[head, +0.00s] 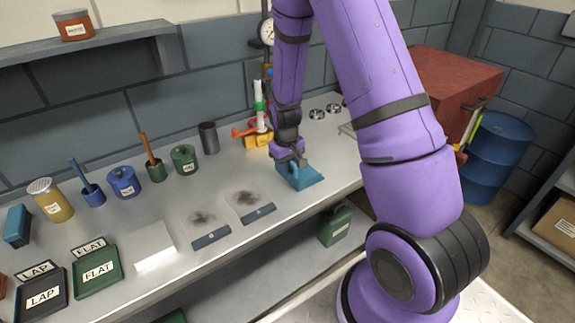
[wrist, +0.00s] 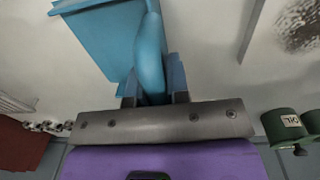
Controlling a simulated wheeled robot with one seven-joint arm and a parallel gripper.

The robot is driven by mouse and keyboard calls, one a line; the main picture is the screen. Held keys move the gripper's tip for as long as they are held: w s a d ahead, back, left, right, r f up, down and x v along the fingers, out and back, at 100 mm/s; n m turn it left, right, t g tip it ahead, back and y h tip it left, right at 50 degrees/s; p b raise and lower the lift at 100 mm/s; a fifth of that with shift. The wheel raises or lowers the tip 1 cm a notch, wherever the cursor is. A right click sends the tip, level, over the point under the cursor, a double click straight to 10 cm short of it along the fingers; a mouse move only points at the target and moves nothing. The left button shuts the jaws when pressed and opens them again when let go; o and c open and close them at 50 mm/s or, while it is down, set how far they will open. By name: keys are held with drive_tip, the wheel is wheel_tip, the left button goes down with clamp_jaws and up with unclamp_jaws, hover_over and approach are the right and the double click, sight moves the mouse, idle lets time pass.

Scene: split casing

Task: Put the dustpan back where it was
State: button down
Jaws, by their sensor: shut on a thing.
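The blue dustpan (head: 302,178) is at the bench's front right part in the head view. Its pan (wrist: 100,35) and rounded handle (wrist: 150,55) fill the upper middle of the wrist view. My gripper (head: 288,157) is shut on the handle, and in the wrist view its fingers (wrist: 153,98) sit on either side of it. The pan appears low over or on the bench; I cannot tell whether it touches.
The bench (head: 185,185) holds two dark-stained plates (head: 250,204) left of the dustpan, a white block (head: 153,245), and labelled trays (head: 97,268). A dial-gauge stand (head: 262,120) is behind my gripper. Metal rings (head: 318,114) and a red cabinet (head: 440,85) lie to the right.

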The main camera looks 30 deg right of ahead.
drive_tip(key=c, duration=1.1)
unclamp_jaws()
drive_tip(key=r, duration=1.1)
drive_tip(key=shift+a+r, duration=0.3)
drive_tip(key=shift+r, duration=0.1)
drive_tip(key=s+a+r+t, duration=0.1)
drive_tip(key=s+a+r, duration=0.1)
drive_tip(key=s+r, duration=0.45)
drive_tip(key=s+a+r+t, duration=0.2)
drive_tip(key=s+r, duration=0.1)
drive_tip(key=r, duration=0.7)
drive_tip(key=s+a+r+t, duration=0.1)
drive_tip(key=s+r, duration=0.3)
drive_tip(key=s, duration=0.4)
drive_tip(key=s+a+r+t, duration=0.1)
drive_tip(key=s+r, duration=0.3)
drive_tip(key=s, duration=0.4)
drive_tip(key=shift+s+a+r+y, duration=0.3)
drive_tip(key=shift+s+a, duration=0.05)
drive_tip(key=shift+a, duration=0.35)
